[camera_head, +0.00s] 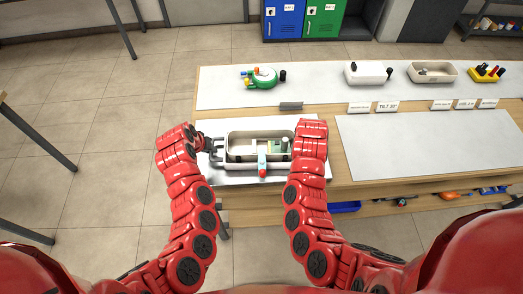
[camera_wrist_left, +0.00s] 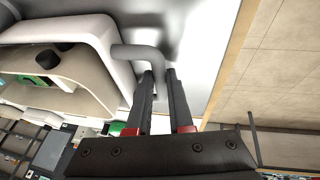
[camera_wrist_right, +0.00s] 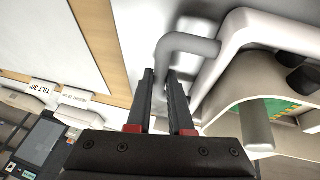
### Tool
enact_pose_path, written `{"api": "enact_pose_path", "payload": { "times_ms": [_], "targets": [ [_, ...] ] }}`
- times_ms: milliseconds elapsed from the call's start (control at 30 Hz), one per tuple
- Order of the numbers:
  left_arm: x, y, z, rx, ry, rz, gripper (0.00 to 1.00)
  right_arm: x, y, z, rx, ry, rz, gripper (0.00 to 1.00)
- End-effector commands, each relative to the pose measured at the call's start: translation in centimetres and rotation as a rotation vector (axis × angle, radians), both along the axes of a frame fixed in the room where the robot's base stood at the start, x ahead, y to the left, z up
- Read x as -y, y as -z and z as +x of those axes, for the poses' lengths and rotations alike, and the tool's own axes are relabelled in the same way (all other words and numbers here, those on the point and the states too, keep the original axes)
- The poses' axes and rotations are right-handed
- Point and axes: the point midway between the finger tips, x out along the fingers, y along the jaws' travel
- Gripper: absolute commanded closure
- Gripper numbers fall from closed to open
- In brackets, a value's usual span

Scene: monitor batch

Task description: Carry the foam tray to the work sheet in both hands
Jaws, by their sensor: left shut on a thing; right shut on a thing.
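The pale foam tray (camera_head: 258,133) is at the left end of the table, with a grey bar handle at each end. It holds a green part (camera_head: 281,146) and small dark pieces. My left gripper (camera_head: 212,145) is at its left end, and the left wrist view shows the fingers (camera_wrist_left: 160,80) closed on the grey handle (camera_wrist_left: 138,52). In the right wrist view my right gripper (camera_wrist_right: 163,80) is closed on the other handle (camera_wrist_right: 188,43); my arm hides it in the head view. The white work sheet (camera_head: 430,143) lies bare on the right. I cannot tell whether the tray is lifted.
A raised back strip (camera_head: 320,87) carries a green device (camera_head: 263,78), a white box (camera_head: 368,73), an open tray (camera_head: 433,71) and a yellow holder (camera_head: 486,73). Label cards (camera_head: 387,106) stand along its front edge. A blue bin (camera_head: 344,207) sits below the tabletop.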

Motion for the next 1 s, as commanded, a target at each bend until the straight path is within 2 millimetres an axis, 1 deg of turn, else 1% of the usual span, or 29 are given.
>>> {"api": "enact_pose_path", "payload": {
  "times_ms": [467, 633, 767, 1000],
  "targets": [
    [0.0, 0.0, 0.0, 0.0, 0.0, 0.0, 1.0, 0.0, 0.0, 0.0, 0.0, 0.0, 0.0, 1.0],
    [0.0, -0.4, 0.0, 0.001, 0.0, 0.0, 1.0, 0.0, -0.4, 0.0, 0.001, 0.0, 0.0, 1.0],
    [0.0, -1.3, 0.0, 0.001, 0.0, -0.001, 1.0, 0.0, -1.3, 0.0, 0.001, 0.0, 0.0, 1.0],
    [0.0, -4.0, 0.0, 0.001, 0.0, 0.0, 1.0, 0.0, -4.1, 0.0, 0.001, 0.0, 0.0, 1.0]
  ]
}}
